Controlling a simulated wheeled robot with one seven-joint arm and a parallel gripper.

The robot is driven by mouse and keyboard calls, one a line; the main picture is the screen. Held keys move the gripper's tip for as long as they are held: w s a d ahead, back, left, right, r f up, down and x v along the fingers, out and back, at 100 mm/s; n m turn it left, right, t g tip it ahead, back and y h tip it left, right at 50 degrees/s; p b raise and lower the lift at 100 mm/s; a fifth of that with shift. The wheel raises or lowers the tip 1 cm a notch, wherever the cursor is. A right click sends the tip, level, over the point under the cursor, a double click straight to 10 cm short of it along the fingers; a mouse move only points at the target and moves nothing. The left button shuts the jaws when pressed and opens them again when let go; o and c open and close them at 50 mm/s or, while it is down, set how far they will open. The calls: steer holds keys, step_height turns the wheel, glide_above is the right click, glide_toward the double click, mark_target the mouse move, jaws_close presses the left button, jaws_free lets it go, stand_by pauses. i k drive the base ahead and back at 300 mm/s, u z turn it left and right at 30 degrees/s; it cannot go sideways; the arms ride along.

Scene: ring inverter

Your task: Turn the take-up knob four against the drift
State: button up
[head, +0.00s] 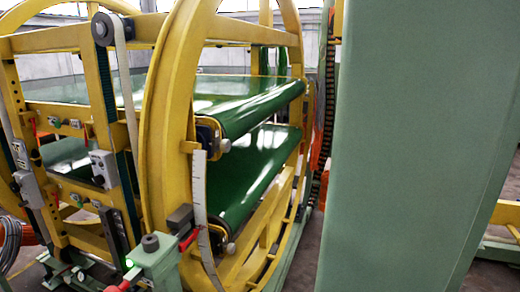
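The ring inverter's yellow ring (167,110) stands upright left of centre. Two green belts run through it, an upper belt (245,105) and a lower belt (245,180). A small grey knob (223,145) sits at the near end of the upper belt's roller. Another grey knob (231,248) sits at the lower belt's near end. A white strip with scale marks (200,205) hangs on the ring beside them. I cannot tell from this view which one is the take-up knob, nor see any drift. My gripper is not in view.
A large pale green upright panel (415,140) fills the right side and hides what is behind it. A green block with a dark knob (150,242) and a red handle (188,241) stand low in front of the ring. Grey control boxes (103,168) are on the left frame.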

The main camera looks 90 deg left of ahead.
mark_target(225, 146)
steer(key=u, duration=3.35)
